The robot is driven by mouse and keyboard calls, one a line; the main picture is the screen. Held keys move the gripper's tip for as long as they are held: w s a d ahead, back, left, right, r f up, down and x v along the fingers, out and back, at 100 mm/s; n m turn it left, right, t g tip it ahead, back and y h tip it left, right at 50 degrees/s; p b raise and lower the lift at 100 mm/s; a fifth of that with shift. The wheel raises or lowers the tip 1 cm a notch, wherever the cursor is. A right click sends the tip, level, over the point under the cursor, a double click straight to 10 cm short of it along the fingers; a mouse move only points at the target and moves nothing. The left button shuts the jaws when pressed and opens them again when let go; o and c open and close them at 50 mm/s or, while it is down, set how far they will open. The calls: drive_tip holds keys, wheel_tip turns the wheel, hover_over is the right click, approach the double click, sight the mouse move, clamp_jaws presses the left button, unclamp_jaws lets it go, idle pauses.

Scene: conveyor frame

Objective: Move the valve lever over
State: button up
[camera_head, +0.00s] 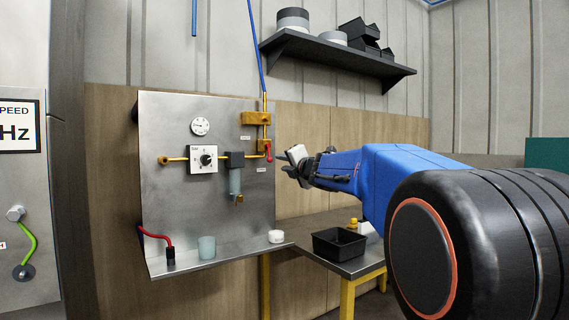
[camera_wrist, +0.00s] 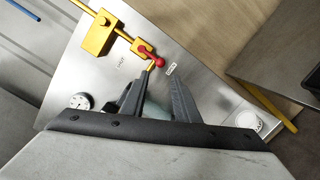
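The valve lever (camera_head: 269,152) is a small red handle with a rounded end on a brass valve (camera_head: 265,145), at the right part of a steel panel. In the head view it hangs down from the valve. It also shows in the wrist view (camera_wrist: 159,62), just beyond my fingertips, its end near one of two small white labels (camera_wrist: 171,69). My gripper (camera_head: 280,163) is just right of the lever and in front of the panel. In the wrist view my gripper (camera_wrist: 162,78) has its two fingers apart with nothing between them. I see no contact with the lever.
The steel panel (camera_head: 180,120) carries a gauge (camera_head: 200,126), a dial box (camera_head: 202,159) and a grey filter bowl (camera_head: 235,181). A cup (camera_head: 206,247) and a white puck (camera_head: 276,236) stand on its ledge. A black bin (camera_head: 339,244) sits on the side table. A shelf (camera_head: 335,56) hangs above.

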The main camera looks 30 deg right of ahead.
sight(271, 160)
drive_tip(key=w+n+y, duration=0.1)
drive_tip(key=w, duration=0.2)
drive_tip(key=w+d+n+y, duration=0.1)
drive_tip(key=w+n, duration=0.1)
drive_tip(key=w, duration=0.2)
drive_tip(key=w+n, duration=0.2)
drive_tip(key=w, duration=0.2)
drive_tip(key=shift+d+r+y, duration=0.15)
drive_tip(key=shift+d+y, duration=0.15)
drive_tip(key=shift+y, duration=0.1)
drive_tip(key=c, duration=0.5)
